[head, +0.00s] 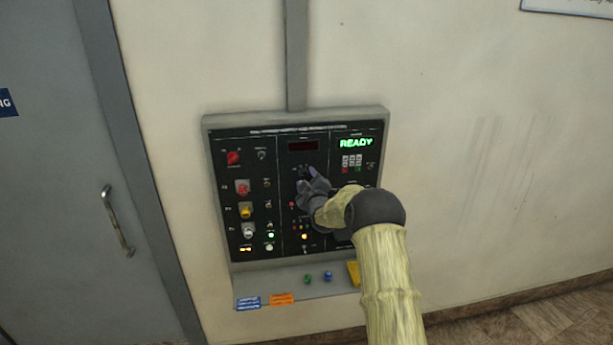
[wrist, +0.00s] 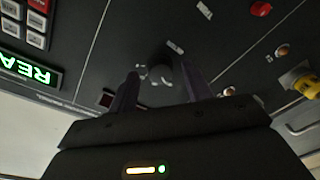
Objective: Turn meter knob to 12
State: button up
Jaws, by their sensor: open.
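The control panel (head: 270,150) is a black-faced box on the wall with a grey frame. The meter knob (wrist: 160,74) is a small dark round knob with pale marks around it, in the wrist view's upper middle. My gripper (head: 307,172) is in front of the panel's middle section, below the dark red display (head: 303,146), and hides the knob in the head view. In the wrist view my gripper (wrist: 160,82) is open, one dark finger on each side of the knob. I cannot tell whether the fingers touch it, nor read its setting.
A green READY display (head: 356,143) and a keypad (head: 352,162) are at the panel's right. A red knob (head: 233,158) and red, yellow and white connectors are at its left. A grey ledge (head: 325,290) juts out below. A grey door (head: 70,180) stands left.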

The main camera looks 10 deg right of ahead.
jog(key=shift+w, duration=0.35)
jog(key=shift+c, duration=0.2)
jog(key=c, duration=0.9)
jog(key=shift+c, duration=0.2)
